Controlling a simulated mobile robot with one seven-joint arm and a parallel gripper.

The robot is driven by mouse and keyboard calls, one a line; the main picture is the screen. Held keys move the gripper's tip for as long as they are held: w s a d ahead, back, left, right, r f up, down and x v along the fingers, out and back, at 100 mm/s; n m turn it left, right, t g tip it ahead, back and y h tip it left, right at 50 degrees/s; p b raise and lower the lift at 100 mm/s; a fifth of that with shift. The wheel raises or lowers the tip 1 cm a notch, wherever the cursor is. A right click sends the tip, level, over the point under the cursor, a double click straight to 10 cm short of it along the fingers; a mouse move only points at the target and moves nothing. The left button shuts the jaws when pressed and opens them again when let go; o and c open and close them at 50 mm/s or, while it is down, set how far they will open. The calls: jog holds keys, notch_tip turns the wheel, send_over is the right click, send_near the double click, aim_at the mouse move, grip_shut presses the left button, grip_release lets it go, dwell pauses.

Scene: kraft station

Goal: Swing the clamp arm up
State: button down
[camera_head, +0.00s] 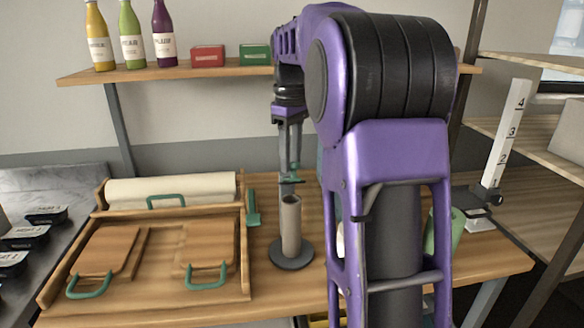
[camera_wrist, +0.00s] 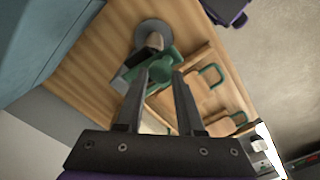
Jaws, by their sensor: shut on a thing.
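My gripper (camera_head: 290,160) points down over the table, above a grey upright tube (camera_head: 291,222) on a round dark base. Its jaws are closed around a small green-topped piece (camera_head: 294,178), with a narrow grey part below it. In the wrist view a green piece (camera_wrist: 164,66) shows at and just beyond the fingertips (camera_wrist: 161,80), close to the tube and its round base (camera_wrist: 150,30). A separate green lever-like piece (camera_head: 252,207) stands at the right edge of the wooden tray. I cannot tell for certain which green piece is the clamp arm.
A wooden tray (camera_head: 147,298) left of the tube holds boards with green handles and a paper roll (camera_head: 170,191). A shelf (camera_head: 180,71) with bottles and boxes runs behind. A white numbered post (camera_head: 505,135) stands right. My arm hides the table's right middle.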

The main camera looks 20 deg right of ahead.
jog(key=w+d+r, duration=0.2)
jog(key=w+d, duration=0.2)
jog(key=w, duration=0.7)
jog(key=shift+r, duration=0.2)
jog(key=shift+w+d+r, duration=0.1)
jog(key=shift+w+r, duration=0.1)
jog(key=shift+w, duration=0.05)
dwell(0.4)
jog(key=c, duration=1)
grip_release()
jog(key=shift+o, duration=1.2)
jog(key=shift+w+d+f, duration=0.15)
jog(key=shift+w, duration=0.1)
jog(key=shift+o, duration=1.1)
jog(key=shift+f, duration=0.1)
jog(key=shift+a, duration=0.3)
